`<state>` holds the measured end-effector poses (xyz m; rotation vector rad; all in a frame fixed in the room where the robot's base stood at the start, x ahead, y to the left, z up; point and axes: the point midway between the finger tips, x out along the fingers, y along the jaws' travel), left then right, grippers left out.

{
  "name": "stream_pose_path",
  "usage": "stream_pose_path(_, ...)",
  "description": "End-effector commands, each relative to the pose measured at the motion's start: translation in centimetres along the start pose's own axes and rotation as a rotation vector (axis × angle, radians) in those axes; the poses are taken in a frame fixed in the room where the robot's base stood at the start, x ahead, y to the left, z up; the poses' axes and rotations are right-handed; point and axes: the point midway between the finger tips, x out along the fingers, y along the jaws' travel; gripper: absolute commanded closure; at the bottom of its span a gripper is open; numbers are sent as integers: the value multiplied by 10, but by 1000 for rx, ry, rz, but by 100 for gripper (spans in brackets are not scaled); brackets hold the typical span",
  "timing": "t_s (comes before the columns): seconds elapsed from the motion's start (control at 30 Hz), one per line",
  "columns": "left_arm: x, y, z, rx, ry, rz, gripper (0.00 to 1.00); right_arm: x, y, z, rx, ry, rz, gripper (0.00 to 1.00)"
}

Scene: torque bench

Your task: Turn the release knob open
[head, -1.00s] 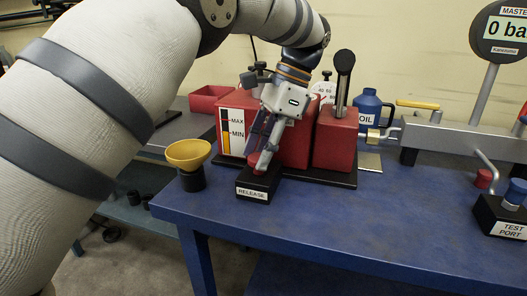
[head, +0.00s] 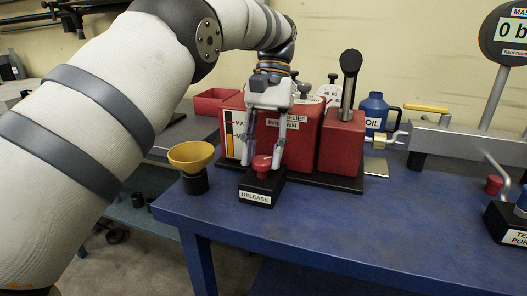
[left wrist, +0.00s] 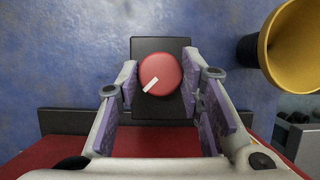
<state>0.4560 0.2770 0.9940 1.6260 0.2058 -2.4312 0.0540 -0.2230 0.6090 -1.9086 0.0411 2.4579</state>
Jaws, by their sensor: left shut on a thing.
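The red release knob (head: 262,166) sits on top of a black block (head: 262,187) labelled RELEASE, at the front of the red pump unit. In the left wrist view the knob (left wrist: 160,74) shows from above, round, with a white mark running diagonally at its lower left edge. My left gripper (head: 263,162) reaches down over the block with one finger on each side of the knob. It is shut on the knob, and its purple-grey finger pads (left wrist: 160,90) flank it in the left wrist view. My right gripper is not in view.
A yellow funnel (head: 191,154) on a black cup stands close left of the block. The red pump body (head: 338,140) with its upright black-handled lever stands behind to the right. A blue oil jug (head: 373,112) is farther back. The blue bench (head: 360,225) is clear in front.

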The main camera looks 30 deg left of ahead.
Motion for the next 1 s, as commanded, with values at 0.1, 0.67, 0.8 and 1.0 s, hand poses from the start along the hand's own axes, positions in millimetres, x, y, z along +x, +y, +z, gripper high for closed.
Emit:
stream_pose_path(0.1, 1, -1, 1, -101, -5, 43, 94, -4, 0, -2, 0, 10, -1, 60)
stream_pose_path(0.67, 2, -3, 2, -487, -5, 200, 94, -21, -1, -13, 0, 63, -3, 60)
stream_pose_path(0.8, 2, -3, 2, -537, -7, 220, 94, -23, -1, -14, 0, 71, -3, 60)
stream_pose_path(1.0, 3, -3, 1, -575, -7, 234, 94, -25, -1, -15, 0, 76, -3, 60)
